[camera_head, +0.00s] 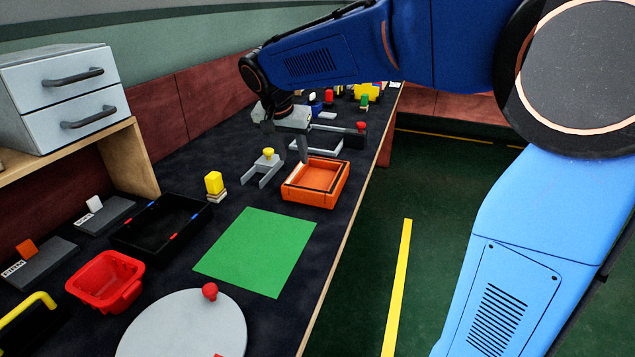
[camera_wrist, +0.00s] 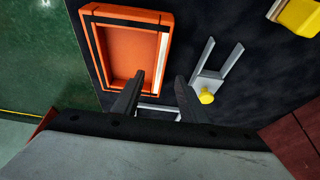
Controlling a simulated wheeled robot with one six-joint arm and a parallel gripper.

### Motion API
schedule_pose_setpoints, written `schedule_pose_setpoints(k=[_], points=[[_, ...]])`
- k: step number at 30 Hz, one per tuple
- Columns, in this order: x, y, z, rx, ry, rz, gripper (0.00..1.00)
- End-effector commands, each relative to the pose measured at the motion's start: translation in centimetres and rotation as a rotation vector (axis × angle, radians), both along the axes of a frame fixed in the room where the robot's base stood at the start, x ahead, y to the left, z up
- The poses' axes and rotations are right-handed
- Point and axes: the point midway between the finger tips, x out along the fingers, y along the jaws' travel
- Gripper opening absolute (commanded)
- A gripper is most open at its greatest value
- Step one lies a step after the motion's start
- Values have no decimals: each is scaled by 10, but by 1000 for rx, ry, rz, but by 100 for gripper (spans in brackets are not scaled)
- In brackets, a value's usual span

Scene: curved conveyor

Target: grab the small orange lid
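An orange rectangular box (camera_head: 316,182) with a dark line around its rim sits on the dark table, ahead of the green mat. It also shows in the wrist view (camera_wrist: 131,56), upper left, with a pale strip along its right inner side. I cannot make out a separate orange lid; whether the box's orange inner face is a lid or its floor is unclear. My gripper (camera_wrist: 160,77) is open and empty, its fingers apart. The left finger overlaps the box's near right corner in the wrist view. In the head view my gripper (camera_head: 292,143) hangs above the table just beyond the box.
A grey forked holder with a yellow knob (camera_head: 268,153) stands left of the box. A yellow block (camera_head: 214,184), black tray (camera_head: 160,226), red bin (camera_head: 106,281) and grey disc (camera_head: 184,328) lie nearer. An orange card (camera_head: 26,249) stands far left. The green mat (camera_head: 257,250) is clear.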

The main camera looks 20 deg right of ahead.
Motion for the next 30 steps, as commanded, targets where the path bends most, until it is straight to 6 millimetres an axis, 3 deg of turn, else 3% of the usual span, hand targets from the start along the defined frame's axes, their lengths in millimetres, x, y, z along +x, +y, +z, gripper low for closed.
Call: schedule_pose_setpoints(k=[15,24,29,30], points=[[13,-11,-49,0,0,0,39],[14,-12,-52,0,0,0,39],[14,-11,-52,0,0,0,1],[14,-11,-52,0,0,0,0]])
